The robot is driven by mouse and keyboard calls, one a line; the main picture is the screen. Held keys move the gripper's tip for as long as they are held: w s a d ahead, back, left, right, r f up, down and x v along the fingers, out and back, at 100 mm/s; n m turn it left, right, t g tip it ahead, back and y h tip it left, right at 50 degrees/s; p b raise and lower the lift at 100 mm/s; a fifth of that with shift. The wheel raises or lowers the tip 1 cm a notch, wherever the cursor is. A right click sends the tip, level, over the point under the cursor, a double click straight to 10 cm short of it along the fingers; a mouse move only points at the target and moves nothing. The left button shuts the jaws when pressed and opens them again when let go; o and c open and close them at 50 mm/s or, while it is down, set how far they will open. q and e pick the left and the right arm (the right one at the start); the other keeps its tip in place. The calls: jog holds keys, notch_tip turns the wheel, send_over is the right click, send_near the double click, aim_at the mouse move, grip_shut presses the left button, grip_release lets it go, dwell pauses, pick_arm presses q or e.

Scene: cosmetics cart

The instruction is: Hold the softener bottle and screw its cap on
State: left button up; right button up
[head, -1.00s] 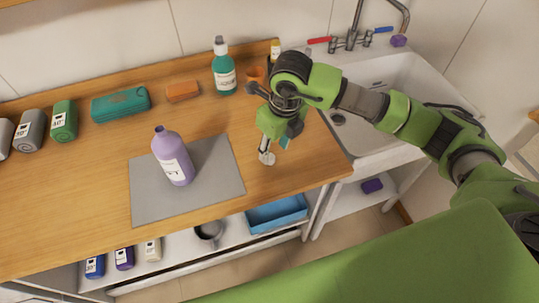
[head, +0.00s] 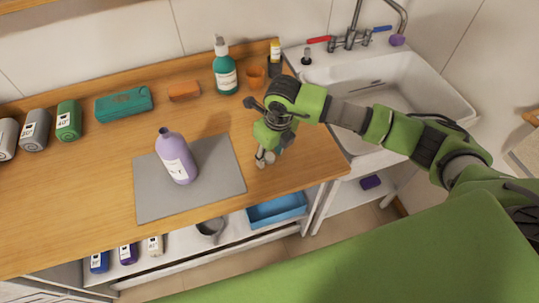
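The purple softener bottle (head: 177,160) stands upright and uncapped on the grey mat (head: 222,182) on the wooden counter. Its label faces me. My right gripper (head: 266,160) points down at the counter just right of the mat, apart from the bottle. A small pale round piece, which looks like the cap (head: 270,157), shows at its fingertips. The gripper's own body partly hides the fingers, so I cannot tell whether they are closed on it. My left gripper is not in view.
The sink (head: 405,90) is at right. The counter's front left is clear.

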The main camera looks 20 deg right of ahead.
jog(key=c, duration=0.8)
jog(key=shift+r, duration=0.15)
jog(key=shift+r, duration=0.55)
jog(key=s+r+b, duration=0.2)
jog(key=s+r, duration=0.2)
jog(key=s+r+b, duration=0.2)
jog(key=s+r, duration=0.1)
jog(key=s, duration=0.2)
jog(key=s+r+b, duration=0.2)
jog(key=s+r, duration=0.2)
jog(key=s, duration=0.1)
jog(key=shift+d+r, duration=0.35)
